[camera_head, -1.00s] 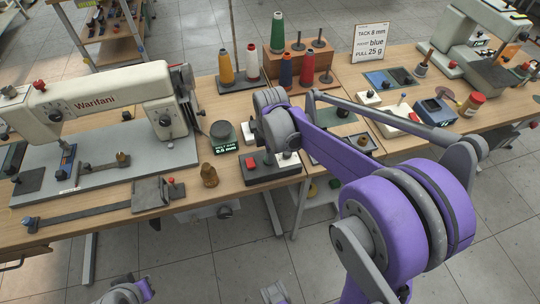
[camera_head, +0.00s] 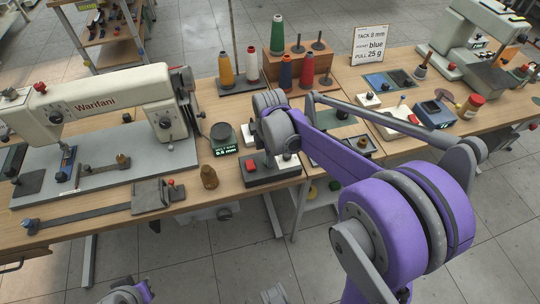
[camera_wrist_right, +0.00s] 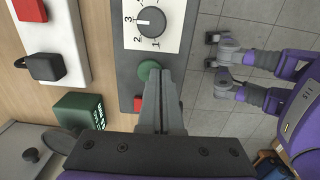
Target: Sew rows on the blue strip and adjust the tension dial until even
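My right gripper (camera_wrist_right: 165,100) looks shut and empty in the right wrist view. Its fingertips are close to the green button (camera_wrist_right: 149,70) on a grey control box (camera_wrist_right: 128,62); I cannot tell whether they touch it. A numbered dial (camera_wrist_right: 150,22) with a dark knob is on the same box. In the head view my right arm covers the gripper, above this box (camera_head: 272,178). The Warifani sewing machine (camera_head: 95,105) stands at left, with a blue part (camera_head: 67,158) under its head. I cannot make out a blue strip for certain. My left gripper's fingers are not clear.
A green-lit display (camera_head: 224,150) stands left of the control box, by a brass-coloured piece (camera_head: 209,177). Thread cones (camera_head: 277,35) stand behind. A sign (camera_head: 370,44) reads tack 8 mm, blue, pull 25 g. More devices (camera_head: 435,112) crowd the right table.

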